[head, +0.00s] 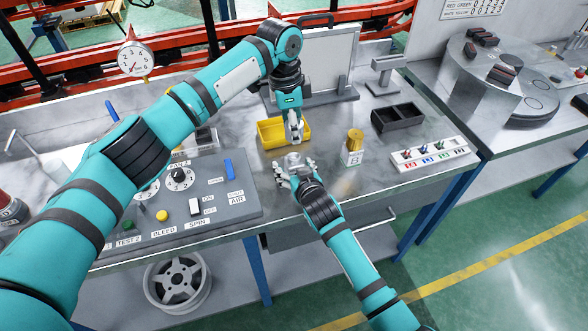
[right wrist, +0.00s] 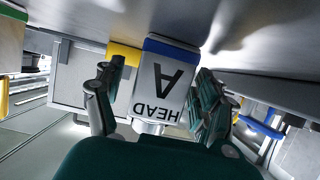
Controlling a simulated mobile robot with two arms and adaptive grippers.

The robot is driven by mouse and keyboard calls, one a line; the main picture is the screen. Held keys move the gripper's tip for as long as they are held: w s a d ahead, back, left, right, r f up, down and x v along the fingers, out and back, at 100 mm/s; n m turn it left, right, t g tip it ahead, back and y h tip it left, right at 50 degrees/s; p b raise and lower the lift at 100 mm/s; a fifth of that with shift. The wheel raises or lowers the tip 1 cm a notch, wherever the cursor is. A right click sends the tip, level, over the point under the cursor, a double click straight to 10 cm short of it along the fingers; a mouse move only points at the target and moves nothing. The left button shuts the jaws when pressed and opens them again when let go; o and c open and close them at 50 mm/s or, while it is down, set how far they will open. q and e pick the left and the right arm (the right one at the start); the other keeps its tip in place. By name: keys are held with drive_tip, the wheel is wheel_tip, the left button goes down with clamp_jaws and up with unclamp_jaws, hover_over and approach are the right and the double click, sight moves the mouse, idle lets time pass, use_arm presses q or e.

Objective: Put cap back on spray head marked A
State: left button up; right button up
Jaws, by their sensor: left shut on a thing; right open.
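The spray head marked A (right wrist: 160,85) is a white block with a blue band, inverted in the right wrist view, with a silver end at the bottom of the picture. My right gripper (right wrist: 152,108) is open, with its fingers on both sides of the block. In the head view the right gripper (head: 291,170) is in front of the yellow tray. My left gripper (head: 296,138) points down at the tray's right part, just behind the right gripper. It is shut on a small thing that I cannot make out. I cannot clearly identify A's cap.
A yellow tray (head: 268,139) is beside the grippers. A block marked B (head: 352,158) with a gold top (head: 355,138) stands to the right. A black divided box (head: 398,117) and a switch strip (head: 430,155) are farther right. A control panel (head: 235,203) is left.

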clamp_jaws()
use_arm(q)
hover_over(295, 159)
drive_tip(key=shift+a+f, duration=0.2)
drive_tip(key=shift+f, duration=2.3)
drive_tip(key=shift+f, duration=0.9)
drive_tip(key=shift+f, duration=0.55)
